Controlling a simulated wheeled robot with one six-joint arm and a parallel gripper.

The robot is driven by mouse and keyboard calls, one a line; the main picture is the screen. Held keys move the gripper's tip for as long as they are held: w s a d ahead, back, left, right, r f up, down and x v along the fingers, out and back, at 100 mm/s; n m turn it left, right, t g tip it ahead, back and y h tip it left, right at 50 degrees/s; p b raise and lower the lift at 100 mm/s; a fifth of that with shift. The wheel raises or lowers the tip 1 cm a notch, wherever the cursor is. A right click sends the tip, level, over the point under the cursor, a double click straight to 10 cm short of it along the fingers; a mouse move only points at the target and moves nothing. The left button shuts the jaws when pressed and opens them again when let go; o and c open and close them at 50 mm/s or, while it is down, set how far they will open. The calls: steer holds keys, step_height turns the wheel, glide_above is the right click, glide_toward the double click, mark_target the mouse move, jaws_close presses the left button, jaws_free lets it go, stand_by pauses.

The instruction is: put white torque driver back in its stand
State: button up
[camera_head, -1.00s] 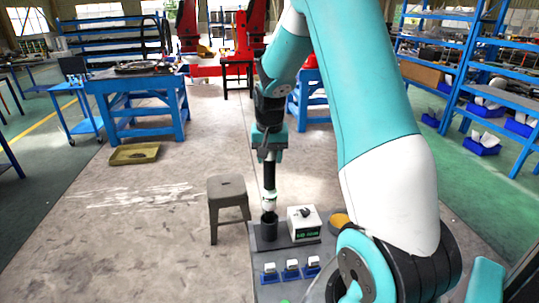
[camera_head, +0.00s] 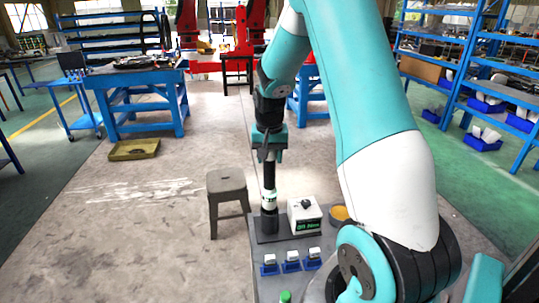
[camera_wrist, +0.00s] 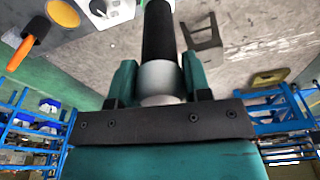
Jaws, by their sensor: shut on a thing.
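The torque driver (camera_head: 269,196) is upright with a black upper part and a white band with green marks. My gripper (camera_head: 268,157) is shut on its upper part, from above. In the wrist view the driver's black shaft (camera_wrist: 159,35) and white collar lie between the two teal fingers (camera_wrist: 160,80). The stand's opening is hidden there.
Several small blue holders (camera_head: 291,265) stand in front. A stool (camera_head: 227,190) is left of the table. An orange-handled tool (camera_wrist: 33,38) shows in the wrist view.

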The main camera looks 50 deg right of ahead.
mark_target(270, 169)
steer(key=shift+f+b, duration=1.6)
steer(key=shift+f, duration=0.75)
steer(key=o, duration=1.3)
steer(key=shift+o, duration=0.2)
steer(key=shift+s+a+r+p, duration=0.15)
steer(key=shift+r+p, duration=0.9)
steer(key=shift+r, duration=0.25)
steer(key=shift+s+a+r+p, duration=0.1)
steer(key=shift+r+p, duration=0.95)
steer(key=shift+r, duration=0.2)
